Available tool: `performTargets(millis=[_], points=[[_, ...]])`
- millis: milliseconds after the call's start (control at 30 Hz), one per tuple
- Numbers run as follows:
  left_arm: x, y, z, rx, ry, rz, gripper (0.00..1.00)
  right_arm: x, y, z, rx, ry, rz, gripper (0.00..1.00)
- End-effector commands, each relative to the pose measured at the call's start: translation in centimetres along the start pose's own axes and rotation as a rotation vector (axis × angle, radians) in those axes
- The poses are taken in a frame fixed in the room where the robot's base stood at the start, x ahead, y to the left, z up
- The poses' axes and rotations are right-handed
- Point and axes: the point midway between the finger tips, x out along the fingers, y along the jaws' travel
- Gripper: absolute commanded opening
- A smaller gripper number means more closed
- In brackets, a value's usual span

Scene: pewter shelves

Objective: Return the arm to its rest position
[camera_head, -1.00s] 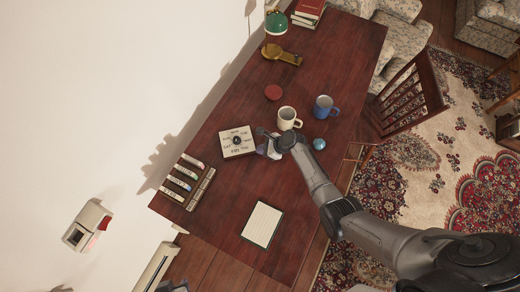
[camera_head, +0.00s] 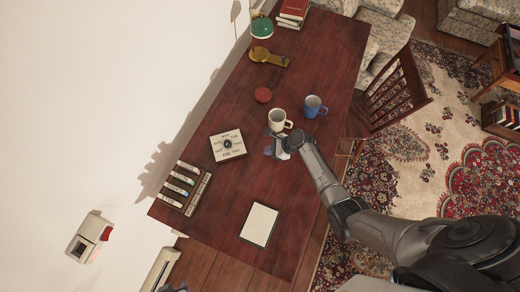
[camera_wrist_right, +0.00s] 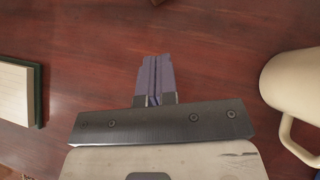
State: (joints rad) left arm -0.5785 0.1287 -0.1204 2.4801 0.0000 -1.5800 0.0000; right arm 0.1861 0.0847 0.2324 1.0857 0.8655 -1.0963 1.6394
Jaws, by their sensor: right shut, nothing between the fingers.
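My right arm reaches in from the lower right in the head view. Its gripper (camera_head: 270,149) is over the dark red desk (camera_head: 225,205), just below the cream mug (camera_head: 279,120) in the picture and right of the square cream calendar-like block (camera_head: 227,145). In the right wrist view the two purple-grey fingers (camera_wrist_right: 155,80) lie together, with nothing between them and bare desk beyond. The cream mug (camera_wrist_right: 295,85) is cut by the right edge there. My left gripper is not clearly seen.
A chair (camera_head: 395,92) stands at the right edge.

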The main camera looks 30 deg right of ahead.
Motion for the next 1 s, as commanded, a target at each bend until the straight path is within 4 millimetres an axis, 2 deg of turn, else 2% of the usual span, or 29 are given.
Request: performTargets(millis=[33, 200, 400, 833, 1000], points=[[-0.4, 0.0, -0.1, 0.0, 0.0, 0.0, 0.43, -1.2, 0.1, 0.0, -0.001, 0.002, -0.001, 0.0], [-0.7, 0.0, -0.2, -0.003, 0.0, 0.002, 0.43, -3.8, 0.0, 0.0, -0.001, 0.002, -0.001, 0.0], [-0.9, 0.3, -0.3, -0.012, 0.001, 0.009, 0.43, -5.7, 0.0, -0.1, 0.0, 0.001, 0.0, 0.0], [-0.9, 0.3, -0.3, -0.011, 0.0, 0.008, 0.43, -6.3, 0.0, -0.1, -0.012, 0.001, 0.0, 0.0], [-0.9, 0.1, -0.3, -0.006, -0.001, 0.004, 0.43, -6.3, 0.2, -0.1, -0.191, 0.001, 0.009, 0.0]])
